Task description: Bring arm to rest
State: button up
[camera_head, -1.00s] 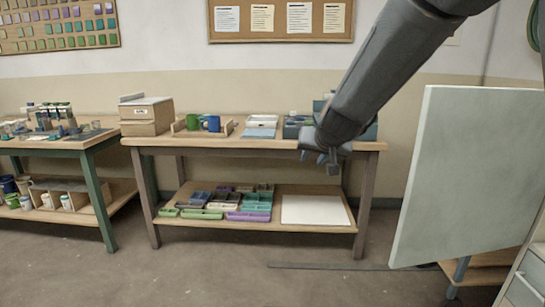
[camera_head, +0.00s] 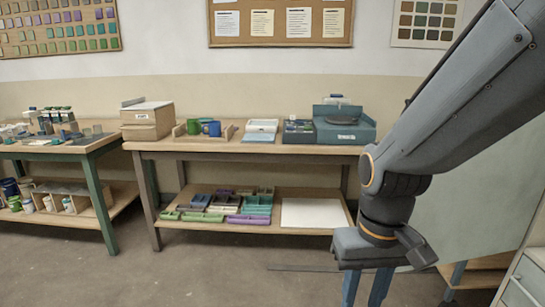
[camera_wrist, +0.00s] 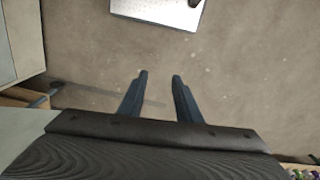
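My gripper (camera_head: 366,292) hangs at the lower right of the head view, pointing down, with its fingertips cut off by the bottom edge. In the wrist view my gripper (camera_wrist: 159,77) shows two dark blue fingers with a clear gap between them. Nothing is between the fingers; below them is bare floor (camera_wrist: 235,80). The gripper is apart from the tables and touches nothing that I can see.
A pale panel (camera_head: 465,205) stands behind my arm at right.

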jog(key=shift+m, duration=0.4)
jog(key=d+r+p, duration=0.1)
jog(key=p, duration=0.1)
jog(key=d+r+p, duration=0.1)
jog(key=r+p, duration=0.1)
jog(key=p, duration=0.1)
jog(key=d+r+p, duration=0.1)
jog(key=p, duration=0.2)
jog(key=shift+s+d+r, duration=0.25)
jog(key=shift+s+r, duration=0.1)
jog(key=shift+a, duration=0.1)
